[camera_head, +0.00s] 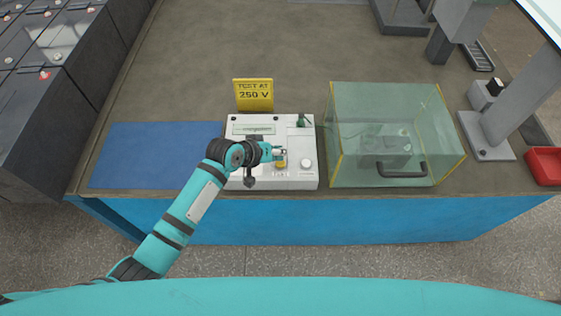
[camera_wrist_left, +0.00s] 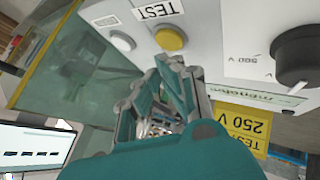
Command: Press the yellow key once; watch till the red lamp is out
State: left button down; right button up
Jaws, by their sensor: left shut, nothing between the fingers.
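The yellow key (camera_head: 281,163) is a round button on the front part of a white test box (camera_head: 307,180). In the left wrist view the yellow key (camera_wrist_left: 170,39) sits beside a label reading TEST. My left gripper (camera_head: 281,152) is shut and empty, with its fingertips close to the key. In the left wrist view the fingertips (camera_wrist_left: 170,62) show just below the key in the picture; I cannot tell whether they touch it. I cannot make out a red lamp in either view. My right gripper is not in view.
A pale round button (camera_head: 306,163) sits right of the key, and a black knob (camera_wrist_left: 297,55) is on the box. A yellow 250 V sign (camera_head: 253,95) stands behind. A clear case (camera_head: 345,110) stands to the right, a blue mat (camera_head: 150,155) lies left.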

aim_at(278, 162)
pick_arm(q)
jog(key=shift+f, duration=0.15)
dwell(0.3)
jog(key=shift+f, duration=0.3)
jog(key=shift+f, duration=0.4)
dwell(0.8)
jog(key=shift+r+p, duration=0.75)
jog(key=shift+r, duration=0.1)
notch_tip(278, 162, up, 5)
jog(key=p, duration=0.5)
jog(key=shift+s, duration=0.15)
dwell(0.5)
